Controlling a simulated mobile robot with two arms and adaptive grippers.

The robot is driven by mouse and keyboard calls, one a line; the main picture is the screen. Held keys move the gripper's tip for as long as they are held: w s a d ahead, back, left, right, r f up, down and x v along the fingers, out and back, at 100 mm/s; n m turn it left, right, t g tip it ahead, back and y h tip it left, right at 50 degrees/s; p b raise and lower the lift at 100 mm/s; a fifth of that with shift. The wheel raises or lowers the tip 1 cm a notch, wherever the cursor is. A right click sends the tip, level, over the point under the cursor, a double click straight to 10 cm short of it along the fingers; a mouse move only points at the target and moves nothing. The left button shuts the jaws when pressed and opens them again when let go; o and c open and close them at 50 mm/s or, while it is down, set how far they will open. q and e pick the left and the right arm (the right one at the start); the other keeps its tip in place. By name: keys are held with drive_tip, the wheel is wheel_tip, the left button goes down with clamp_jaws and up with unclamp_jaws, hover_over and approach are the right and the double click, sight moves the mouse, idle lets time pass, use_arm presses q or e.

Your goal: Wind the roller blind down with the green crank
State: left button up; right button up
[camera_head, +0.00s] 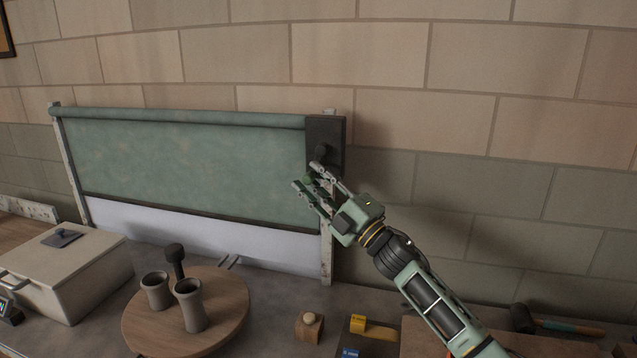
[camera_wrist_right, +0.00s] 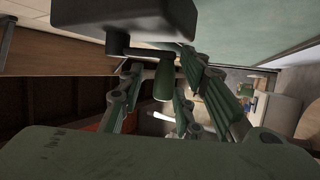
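The roller blind (camera_head: 190,155) is a mottled green sheet hanging from a roller. It is partly down, with its dark lower edge above a pale panel. A dark crank box (camera_head: 325,133) sits at its right end; it also shows in the right wrist view (camera_wrist_right: 125,14). The crank's green handle (camera_wrist_right: 164,82) hangs below a dark crank arm (camera_wrist_right: 150,53). My right gripper (camera_head: 308,176) is at the handle with its fingers spread. In the right wrist view the handle lies between the fingers, with a visible gap on the left. My left gripper is out of view.
Below the blind, a round wooden board (camera_head: 225,330) holds two grey cups (camera_head: 190,306). A lidded pale box (camera_head: 75,280) stands at left. A small wooden block (camera_head: 308,328) and a mallet (camera_head: 560,326) lie on the bench. The wall right of the blind is clear.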

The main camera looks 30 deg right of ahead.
drive_tip(key=v, duration=1.2)
drive_tip(key=shift+c, duration=0.4)
